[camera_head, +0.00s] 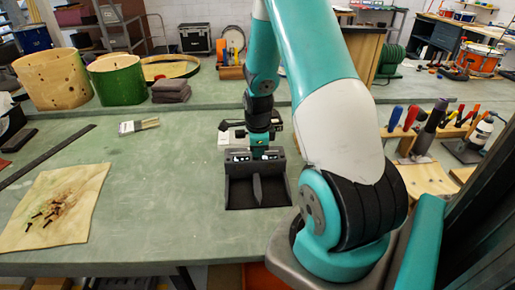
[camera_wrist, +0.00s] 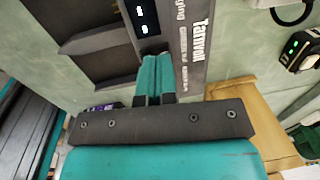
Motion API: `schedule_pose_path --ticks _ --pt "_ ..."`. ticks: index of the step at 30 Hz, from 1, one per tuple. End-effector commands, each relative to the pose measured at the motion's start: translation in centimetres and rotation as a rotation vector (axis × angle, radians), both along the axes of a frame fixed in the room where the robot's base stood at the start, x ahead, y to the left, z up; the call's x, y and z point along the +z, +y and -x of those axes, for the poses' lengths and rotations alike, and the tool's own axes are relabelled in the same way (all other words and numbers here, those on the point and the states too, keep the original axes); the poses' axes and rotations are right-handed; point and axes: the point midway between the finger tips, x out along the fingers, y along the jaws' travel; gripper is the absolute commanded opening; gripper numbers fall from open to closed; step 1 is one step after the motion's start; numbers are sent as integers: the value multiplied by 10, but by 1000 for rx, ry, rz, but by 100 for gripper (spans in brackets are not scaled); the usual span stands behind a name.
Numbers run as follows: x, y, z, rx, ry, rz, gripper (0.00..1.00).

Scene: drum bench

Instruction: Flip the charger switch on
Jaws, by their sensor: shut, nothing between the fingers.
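The charger is a dark grey box with two open bays and a raised back panel carrying small lit displays. It stands on the green bench in the head view (camera_head: 231,186). In the wrist view the charger (camera_wrist: 195,45) shows its printed front strip and two lit displays at the top. My gripper (camera_head: 258,154) is at the charger's panel in the head view. In the wrist view its teal fingers (camera_wrist: 154,62) are together and empty, with their tips over the panel beside the displays and lettering. Contact cannot be told. I cannot make out the switch; the fingers cover part of the panel.
A tool rack (camera_head: 405,145) stands to the right. A device with a green light (camera_wrist: 296,50) is beside the charger.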

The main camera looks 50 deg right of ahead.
Motion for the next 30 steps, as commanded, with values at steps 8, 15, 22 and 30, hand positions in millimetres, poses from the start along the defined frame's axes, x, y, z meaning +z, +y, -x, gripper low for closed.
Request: schedule_pose_path --ticks 8,15,22,30 --pt "1 3 2 0 0 0 0" --pt "11 2 2 -1 -1 1 0" --pt "54 -3 -1 -1 -1 1 0" --pt "106 -10 -7 -2 -6 4 0"
